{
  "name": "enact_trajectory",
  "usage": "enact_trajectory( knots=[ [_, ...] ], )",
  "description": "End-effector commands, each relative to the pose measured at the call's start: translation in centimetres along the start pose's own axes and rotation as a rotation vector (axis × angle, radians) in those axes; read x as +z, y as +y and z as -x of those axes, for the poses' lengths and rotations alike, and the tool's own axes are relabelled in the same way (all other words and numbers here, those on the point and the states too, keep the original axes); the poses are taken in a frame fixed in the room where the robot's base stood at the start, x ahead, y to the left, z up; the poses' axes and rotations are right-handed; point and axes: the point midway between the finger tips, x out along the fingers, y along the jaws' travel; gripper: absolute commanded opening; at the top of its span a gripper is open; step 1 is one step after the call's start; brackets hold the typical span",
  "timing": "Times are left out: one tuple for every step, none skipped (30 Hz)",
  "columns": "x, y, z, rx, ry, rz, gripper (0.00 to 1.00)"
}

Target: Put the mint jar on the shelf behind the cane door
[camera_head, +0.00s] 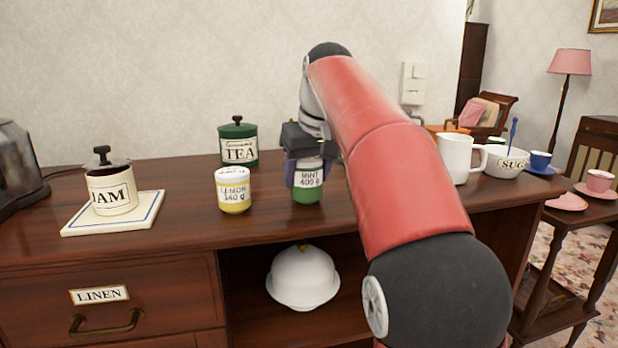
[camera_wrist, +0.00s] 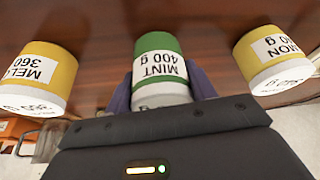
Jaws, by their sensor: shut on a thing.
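The mint jar (camera_head: 307,188) is green with a white label reading MINT 400 g. It is upright at the sideboard top; I cannot tell whether its base touches the wood. My gripper (camera_head: 306,178) is shut on it, with a finger on each side. In the wrist view the mint jar (camera_wrist: 160,62) sits between the two fingers of my gripper (camera_wrist: 166,90). I cannot make out a cane door in either view. An open compartment (camera_head: 240,285) shows below the sideboard top, partly hidden by my arm.
A yellow lemon jar (camera_head: 233,195) stands left of the mint jar, with a green tea canister (camera_head: 238,150) behind. Another yellow jar (camera_wrist: 40,75) shows in the wrist view. A white pitcher (camera_head: 455,158) and sugar bowl (camera_head: 503,165) stand right.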

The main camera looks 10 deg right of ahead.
Motion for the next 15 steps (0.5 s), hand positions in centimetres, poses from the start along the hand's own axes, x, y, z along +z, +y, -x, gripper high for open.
enact_trajectory(
  knots=[
    [-0.04,0.01,0.21,0.001,0.004,0.000,0.20],
    [-0.05,0.00,0.23,0.001,0.004,0.000,0.20],
    [-0.04,0.00,0.23,0.001,0.004,0.000,0.20],
    [-0.04,0.00,0.23,0.001,0.004,0.000,0.20],
    [-0.04,0.00,0.23,0.001,0.004,0.000,0.20],
    [-0.01,-0.01,0.17,0.000,0.004,0.000,0.20],
    [0.03,-0.01,0.08,0.000,0.003,0.000,0.20],
    [0.08,-0.01,-0.02,0.000,0.003,0.000,0.20],
    [0.13,-0.01,-0.16,0.000,0.003,0.000,0.20],
    [0.15,0.00,-0.25,0.000,0.001,0.000,0.56],
    [0.12,-0.01,-0.18,0.000,0.001,0.000,0.60],
    [0.12,0.00,-0.17,0.000,0.001,0.000,0.66],
    [0.12,-0.01,-0.17,0.000,0.001,0.000,0.70],
    [0.12,-0.01,-0.17,0.000,0.001,0.000,0.73],
    [0.12,-0.01,-0.17,0.000,0.001,0.000,0.77]
  ],
)
